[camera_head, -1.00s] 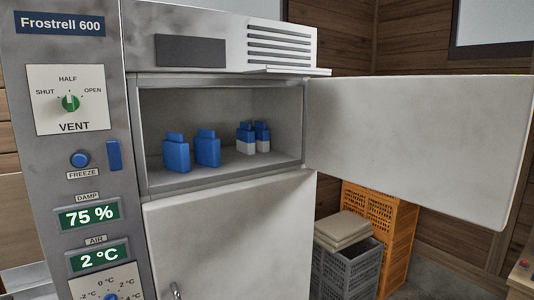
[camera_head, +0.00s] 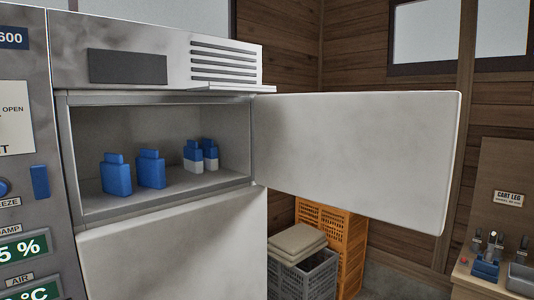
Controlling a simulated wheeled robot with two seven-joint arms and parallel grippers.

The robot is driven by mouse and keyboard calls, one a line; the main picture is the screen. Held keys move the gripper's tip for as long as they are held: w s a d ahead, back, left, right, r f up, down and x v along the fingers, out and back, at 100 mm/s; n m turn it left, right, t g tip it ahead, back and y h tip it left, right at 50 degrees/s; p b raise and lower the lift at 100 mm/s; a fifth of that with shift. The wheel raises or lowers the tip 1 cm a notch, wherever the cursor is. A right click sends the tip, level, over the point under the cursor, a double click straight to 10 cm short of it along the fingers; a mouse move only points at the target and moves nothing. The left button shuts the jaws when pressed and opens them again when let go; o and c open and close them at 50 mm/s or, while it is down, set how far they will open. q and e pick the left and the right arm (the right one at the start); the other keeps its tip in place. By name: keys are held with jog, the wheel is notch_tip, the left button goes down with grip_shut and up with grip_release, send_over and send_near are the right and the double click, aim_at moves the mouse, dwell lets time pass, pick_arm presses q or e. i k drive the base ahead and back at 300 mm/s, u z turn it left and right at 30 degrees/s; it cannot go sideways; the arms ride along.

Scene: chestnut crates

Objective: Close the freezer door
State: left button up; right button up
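The freezer door (camera_head: 352,155) is a pale, smudged panel that stands wide open, swung out to the right from its hinge side at the compartment's right edge. The open freezer compartment (camera_head: 90,140) is grey inside and holds several blue ice-pack-like bottles, two all blue (camera_head: 117,178) and others blue and white (camera_head: 193,158). Below it is a closed pale lower door (camera_head: 180,250). Neither of my grippers shows in the head view.
A grey crate (camera_head: 310,278) with folded cloth-like sacks (camera_head: 297,241) on it and orange crates (camera_head: 350,250) stand below the open door. A wooden bench (camera_head: 470,280) with small items is at the right. A control panel (camera_head: 25,150) is at the left.

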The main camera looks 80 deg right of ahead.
aim_at(385, 156)
jog(key=u, duration=1.45)
jog(key=k, duration=3)
jog(key=z, duration=0.9)
jog(key=k, duration=0.8)
jog(key=z, duration=0.9)
